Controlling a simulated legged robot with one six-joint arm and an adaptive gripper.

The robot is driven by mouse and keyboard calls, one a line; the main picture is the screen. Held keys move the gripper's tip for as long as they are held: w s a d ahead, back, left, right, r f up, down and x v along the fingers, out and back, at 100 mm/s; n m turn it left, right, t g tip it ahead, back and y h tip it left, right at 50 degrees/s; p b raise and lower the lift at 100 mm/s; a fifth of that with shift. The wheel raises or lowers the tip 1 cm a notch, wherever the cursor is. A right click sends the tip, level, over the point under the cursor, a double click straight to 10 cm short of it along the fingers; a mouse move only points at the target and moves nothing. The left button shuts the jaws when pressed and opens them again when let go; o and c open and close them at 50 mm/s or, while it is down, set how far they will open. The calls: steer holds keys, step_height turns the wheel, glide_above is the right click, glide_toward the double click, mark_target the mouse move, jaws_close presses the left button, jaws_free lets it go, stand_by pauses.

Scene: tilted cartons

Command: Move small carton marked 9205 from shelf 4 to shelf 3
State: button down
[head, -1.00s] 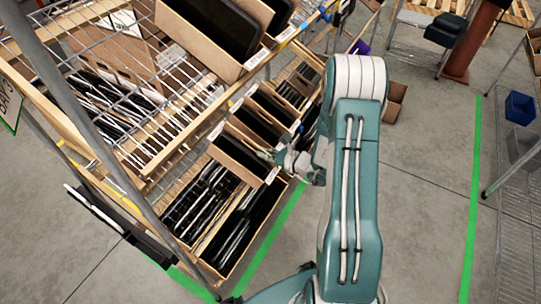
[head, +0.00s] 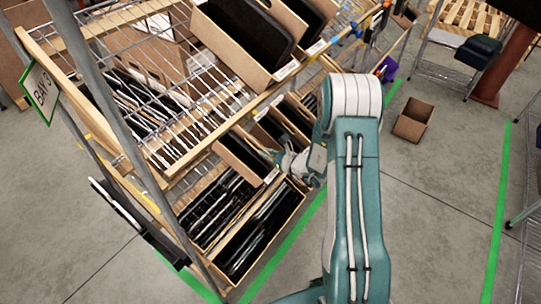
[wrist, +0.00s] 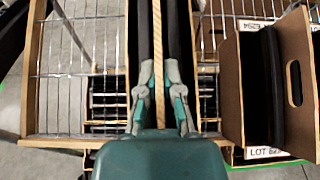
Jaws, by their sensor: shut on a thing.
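My gripper (head: 288,162) is at the front right end of a small tilted brown carton (head: 232,158) with dark contents on a lower shelf level. A white label shows on the carton's front edge, but its number is too small to read. In the wrist view, my gripper (wrist: 160,85) has one finger on each side of a thin brown carton wall (wrist: 158,45), with dark items along both sides. The fingers are shut on this wall. I cannot read 9205 anywhere, and much of the carton's far side is hidden by the shelf above.
A large carton (head: 216,52) stands tilted on the wire shelf (head: 186,135) above. Another carton, labelled LOT (wrist: 230,100), is close right in the wrist view. A wider carton (head: 296,207) with dark items sits below. An open box (head: 413,122) lies on the floor right of my arm.

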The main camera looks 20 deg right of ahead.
mark_target(256, 156)
steer(key=shift+w+a+r, duration=0.1)
steer(key=shift+w+a, duration=0.4)
steer(key=shift+w, duration=0.15)
steer(key=shift+w+a+f, duration=0.15)
steer(key=shift+w+f, duration=0.05)
steer(key=shift+w+a+f, duration=0.15)
steer(key=shift+w+f, duration=0.05)
steer(key=shift+f, duration=0.35)
steer(key=shift+w+a+f, duration=0.15)
steer(key=shift+w+f, duration=0.1)
steer(key=shift+f, duration=0.3)
steer(key=shift+w+a+f, duration=0.15)
steer(key=shift+w+f, duration=0.05)
steer(key=shift+f, duration=0.45)
steer(key=c, duration=0.7)
jaws_free()
steer(key=shift+a, duration=0.1)
steer(key=v, duration=1.2)
